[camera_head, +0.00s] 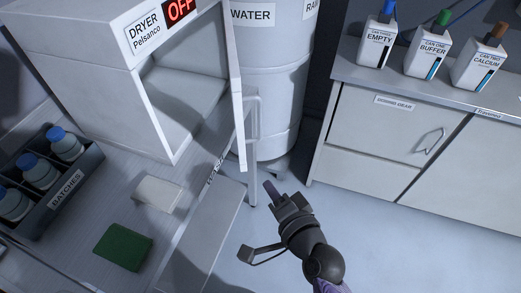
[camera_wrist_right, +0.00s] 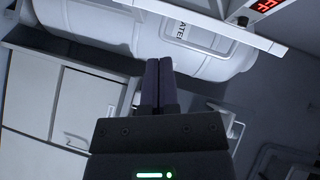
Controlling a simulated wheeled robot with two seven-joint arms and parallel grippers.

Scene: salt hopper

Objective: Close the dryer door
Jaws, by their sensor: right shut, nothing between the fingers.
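The white dryer (camera_head: 105,75) stands on the table at the upper left, with a red OFF display. Its front opening shows an empty-looking inside. The dryer door (camera_head: 238,95) stands open at the right side of the opening, seen nearly edge-on, with a pale bar handle (camera_head: 254,115) on its outer side. My right gripper (camera_head: 270,188) is shut and empty, below and right of the door's lower end, apart from it. In the right wrist view the shut fingers (camera_wrist_right: 159,68) point toward the door's edge (camera_wrist_right: 215,22) at the top. My left gripper is not seen.
A white water drum (camera_head: 275,85) stands behind the door. A counter (camera_head: 347,70) with labelled bottles is at the right. The table holds a bottle crate (camera_head: 80,185), a green block (camera_head: 123,247) and a white block (camera_head: 158,193). Floor is clear around my right gripper.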

